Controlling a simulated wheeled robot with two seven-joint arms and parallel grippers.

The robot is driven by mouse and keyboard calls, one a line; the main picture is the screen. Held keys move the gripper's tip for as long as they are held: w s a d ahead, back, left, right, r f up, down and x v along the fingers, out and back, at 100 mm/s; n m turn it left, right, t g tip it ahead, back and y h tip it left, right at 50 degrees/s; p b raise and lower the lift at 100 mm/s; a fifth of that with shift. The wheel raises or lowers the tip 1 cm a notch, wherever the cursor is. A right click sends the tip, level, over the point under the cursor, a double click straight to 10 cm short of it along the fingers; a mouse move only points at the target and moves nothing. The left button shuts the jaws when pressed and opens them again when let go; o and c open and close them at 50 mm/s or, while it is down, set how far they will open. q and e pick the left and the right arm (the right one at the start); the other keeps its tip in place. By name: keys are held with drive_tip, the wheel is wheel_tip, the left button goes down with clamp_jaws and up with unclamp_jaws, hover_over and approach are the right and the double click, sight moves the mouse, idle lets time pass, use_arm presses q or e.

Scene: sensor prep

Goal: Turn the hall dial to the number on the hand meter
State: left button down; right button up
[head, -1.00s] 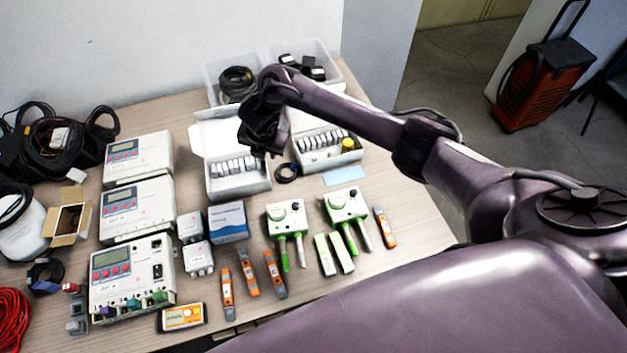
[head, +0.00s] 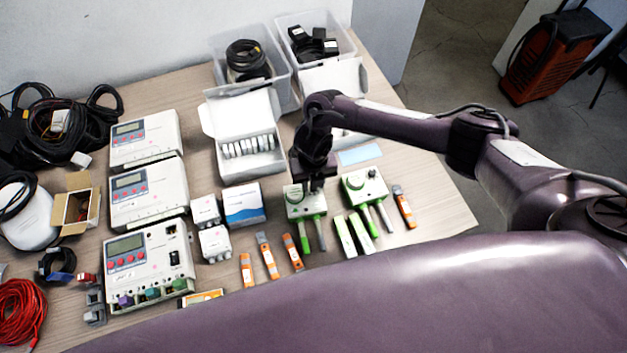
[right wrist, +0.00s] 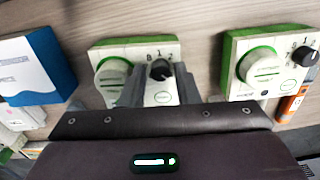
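Two white and green sensor boxes stand side by side, each with a black numbered dial; I cannot read which is the hall one. My right gripper (head: 311,190) is over the left box (head: 306,208). In the right wrist view its fingers (right wrist: 159,82) stand apart, one on each side of that box's black dial (right wrist: 160,70), marked B, 1, 2. Contact cannot be told. The right box (head: 364,186) also shows there with its dial (right wrist: 304,56). The orange hand meter (head: 201,297) is mostly hidden behind my own body, its reading out of sight. My left gripper is not in view.
White meter units (head: 150,262) stand in a column at left. A blue and white box (head: 243,205), orange pens (head: 267,256) and white-green sticks (head: 345,236) lie close to the sensor boxes. Open cartons and clear bins (head: 249,85) fill the back.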

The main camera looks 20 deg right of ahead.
drive_tip(key=shift+f, duration=0.1)
clamp_jaws()
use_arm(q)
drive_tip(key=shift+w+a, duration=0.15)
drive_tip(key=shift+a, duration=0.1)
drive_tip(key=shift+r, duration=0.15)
use_arm(e)
drive_tip(key=shift+m, duration=0.3)
drive_tip(key=m+p, duration=0.1)
drive_tip(key=m, duration=0.3)
drive_tip(key=shift+p, duration=0.35)
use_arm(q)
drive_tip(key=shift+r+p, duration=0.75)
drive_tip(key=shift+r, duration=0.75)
use_arm(e)
drive_tip(key=shift+m, duration=2)
unclamp_jaws()
